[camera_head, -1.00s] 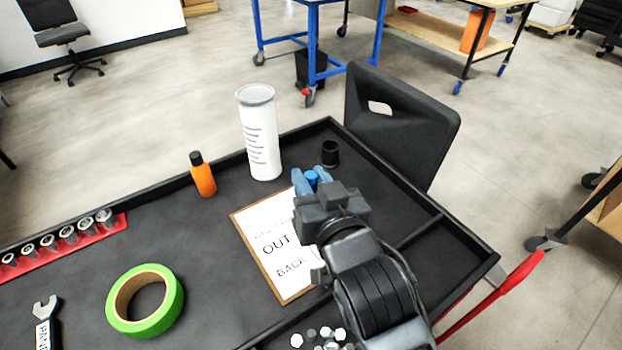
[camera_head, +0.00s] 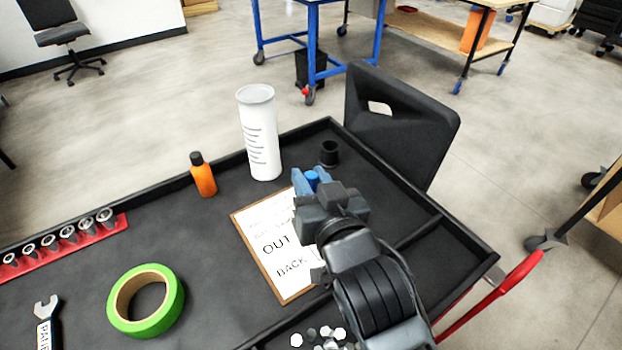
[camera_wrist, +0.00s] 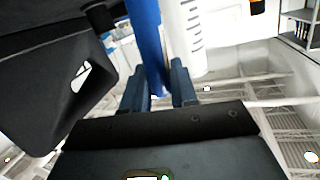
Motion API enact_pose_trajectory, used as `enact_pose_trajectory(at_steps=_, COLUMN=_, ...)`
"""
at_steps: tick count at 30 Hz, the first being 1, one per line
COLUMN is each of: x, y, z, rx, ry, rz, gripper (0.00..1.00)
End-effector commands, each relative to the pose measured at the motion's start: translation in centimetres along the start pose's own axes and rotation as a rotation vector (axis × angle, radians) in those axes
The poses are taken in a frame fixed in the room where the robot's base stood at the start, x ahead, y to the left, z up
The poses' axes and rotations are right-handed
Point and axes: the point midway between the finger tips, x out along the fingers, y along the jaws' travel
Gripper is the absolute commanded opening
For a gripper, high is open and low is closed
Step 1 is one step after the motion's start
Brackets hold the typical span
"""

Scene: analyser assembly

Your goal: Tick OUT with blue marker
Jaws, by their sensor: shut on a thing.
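The blue marker (camera_head: 312,179) is in my gripper (camera_head: 307,184), whose blue fingers are shut on it. In the wrist view the marker (camera_wrist: 146,45) runs upward between the two fingers (camera_wrist: 159,88). In the head view my gripper is over the upper right side of the clipboard sheet (camera_head: 270,221), at the far end of my arm. My wrist hides the sheet's right part. The marker's tip is hidden, so I cannot tell whether it touches the paper.
A black cup (camera_head: 329,153) and a white cylinder (camera_head: 260,135) stand behind the clipboard. Several nuts (camera_head: 325,337) lie in front.

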Motion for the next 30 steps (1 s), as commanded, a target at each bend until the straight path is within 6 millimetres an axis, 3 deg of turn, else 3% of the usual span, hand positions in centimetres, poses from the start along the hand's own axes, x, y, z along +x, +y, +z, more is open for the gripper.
enact_pose_trajectory(at_steps=30, x=-1.0, y=-1.0, z=-6.8, rx=0.0, ry=-0.001, rz=-0.001, gripper=0.0)
